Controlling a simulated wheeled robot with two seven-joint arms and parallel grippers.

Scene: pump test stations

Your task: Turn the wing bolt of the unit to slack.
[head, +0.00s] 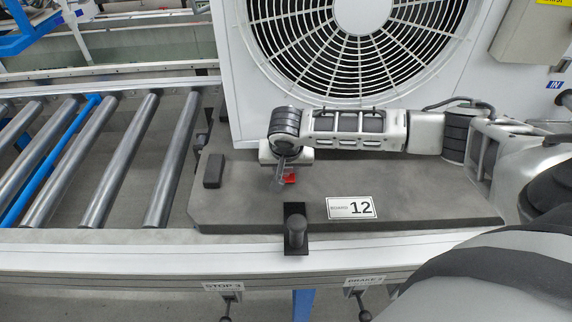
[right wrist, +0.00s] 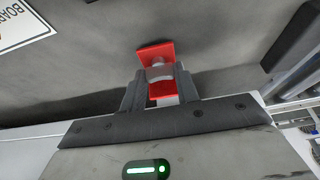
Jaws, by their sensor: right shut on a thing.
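The unit (head: 232,70) is a white box with a round fan grille, standing on a grey board (head: 420,205). The red wing bolt (head: 289,178) is at the unit's foot, on the board; in the right wrist view its red parts (right wrist: 155,52) show between and beyond the fingers. My right gripper (head: 281,172) points down at it and is shut on it; the two grey fingers (right wrist: 160,88) sit on either side of the bolt in the right wrist view. The fingers hide part of the bolt, and its exact angle is hard to tell. My left gripper is out of view.
A label "BOARD 12" (head: 350,207) lies on the board. A black post (head: 295,232) stands at the board's front edge, and a dark block (head: 213,171) sits at its left. Roller conveyor (head: 105,160) runs left. Levers (head: 227,300) hang below the front rail.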

